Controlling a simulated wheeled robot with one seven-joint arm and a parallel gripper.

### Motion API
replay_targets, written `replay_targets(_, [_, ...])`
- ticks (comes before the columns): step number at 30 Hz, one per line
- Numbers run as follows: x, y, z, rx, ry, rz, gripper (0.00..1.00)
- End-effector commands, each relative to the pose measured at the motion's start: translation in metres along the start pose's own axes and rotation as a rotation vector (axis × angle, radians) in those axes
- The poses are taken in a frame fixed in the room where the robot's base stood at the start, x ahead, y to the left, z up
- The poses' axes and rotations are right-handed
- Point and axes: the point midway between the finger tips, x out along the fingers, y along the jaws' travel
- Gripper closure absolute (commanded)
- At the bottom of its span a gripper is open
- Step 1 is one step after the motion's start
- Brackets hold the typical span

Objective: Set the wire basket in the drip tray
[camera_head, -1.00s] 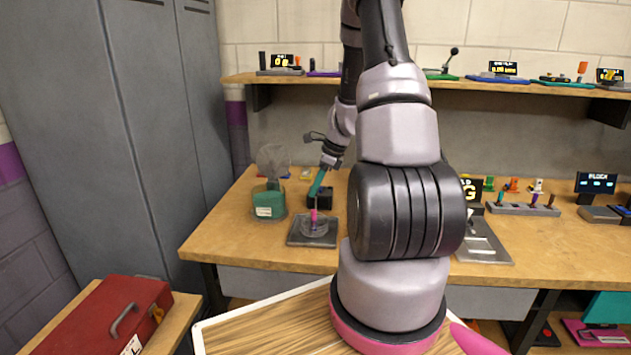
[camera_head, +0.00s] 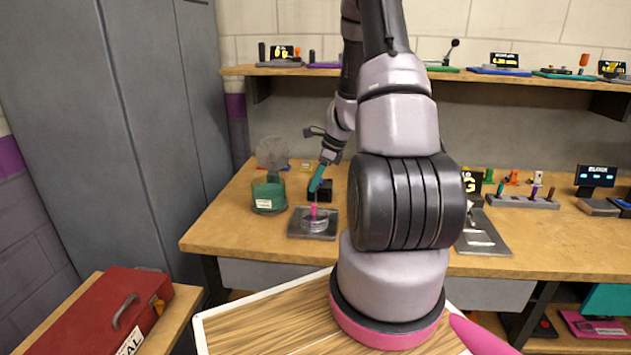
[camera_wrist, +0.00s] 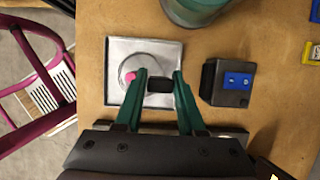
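The wire basket (camera_head: 316,224) is a small round, see-through piece with a pink upright part at its left side. It is over the square grey metal drip tray (camera_head: 331,234) on the bench. In the wrist view the basket (camera_wrist: 150,62) shows as a faint circle within the rim of the tray (camera_wrist: 115,62). My gripper (camera_wrist: 160,79) has green fingers above it, on both sides of a dark block that looks like the basket's handle grip; they appear to close on it. I cannot tell whether the basket's underside touches the tray.
A jar with green liquid (camera_head: 268,195) stands left of the tray, its round clear lid (camera_head: 272,153) raised. A dark box with a blue label (camera_wrist: 229,83) stands close beside the tray. A grey locker (camera_head: 120,130) and a red toolbox (camera_head: 108,308) are at left.

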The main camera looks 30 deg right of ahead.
Motion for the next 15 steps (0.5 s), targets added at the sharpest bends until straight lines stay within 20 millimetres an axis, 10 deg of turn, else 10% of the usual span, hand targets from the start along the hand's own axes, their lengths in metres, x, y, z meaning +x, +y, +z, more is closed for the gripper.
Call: replay_targets(15, [-0.011,-0.001,0.000,-0.003,0.001,-0.003,0.30])
